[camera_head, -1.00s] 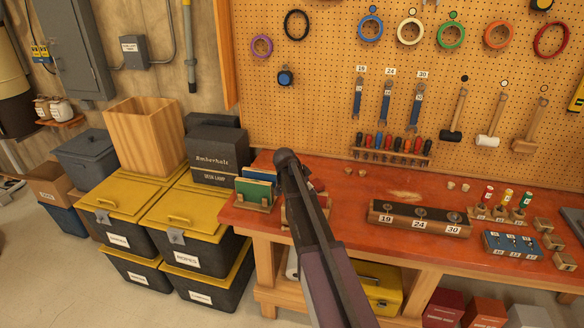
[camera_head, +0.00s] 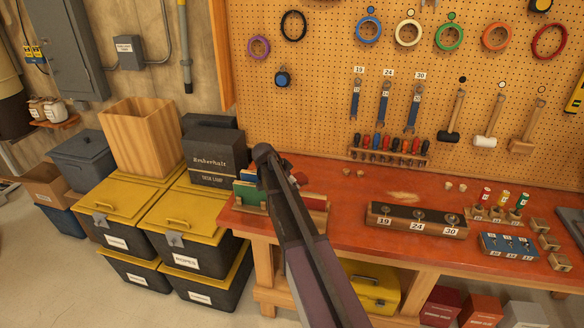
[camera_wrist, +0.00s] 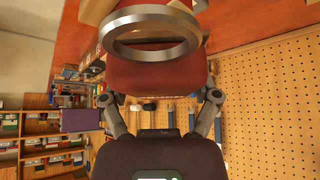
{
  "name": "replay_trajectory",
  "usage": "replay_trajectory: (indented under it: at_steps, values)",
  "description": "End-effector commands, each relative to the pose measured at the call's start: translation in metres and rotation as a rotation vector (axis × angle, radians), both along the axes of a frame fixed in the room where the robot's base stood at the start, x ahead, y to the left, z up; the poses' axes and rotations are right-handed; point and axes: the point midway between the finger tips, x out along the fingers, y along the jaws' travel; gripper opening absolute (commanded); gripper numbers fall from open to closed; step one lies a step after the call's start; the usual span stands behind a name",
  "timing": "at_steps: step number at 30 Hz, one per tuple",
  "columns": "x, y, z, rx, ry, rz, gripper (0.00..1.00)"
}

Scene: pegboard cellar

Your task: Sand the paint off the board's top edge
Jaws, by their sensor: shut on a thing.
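My gripper (camera_wrist: 160,97) is shut on a dark red block (camera_wrist: 158,76), with one finger on each side of it. A silver ring (camera_wrist: 196,32) shows across the block's far part in the wrist view; I cannot tell what it belongs to. In the head view my arm reaches over the left end of the bench and hides most of the gripper. A green board (camera_head: 247,193) stands upright in a wooden rack left of my arm. A wooden holder (camera_head: 316,204) shows partly right of the arm.
The red bench (camera_head: 345,225) carries a socket block marked 19, 24, 30 (camera_head: 417,219) and small racks further right. Yellow-lidded crates (camera_head: 185,218) and a dark box (camera_head: 215,158) stand to the left. The pegboard (camera_head: 300,95) rises behind. The bench's front middle is mostly clear.

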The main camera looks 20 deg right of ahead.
Motion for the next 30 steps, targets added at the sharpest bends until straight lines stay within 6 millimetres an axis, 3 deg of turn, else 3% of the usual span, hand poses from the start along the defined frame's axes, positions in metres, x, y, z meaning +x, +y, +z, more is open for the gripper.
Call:
replay_trajectory:
  at_steps: [1,12,30]
  values:
    - [0.0,0.0,0.01,-0.007,-0.001,0.0,0.18]
    - [0.0,-0.001,0.041,-0.007,-0.001,0.0,0.18]
    - [0.0,-0.001,0.043,-0.007,-0.001,-0.001,0.18]
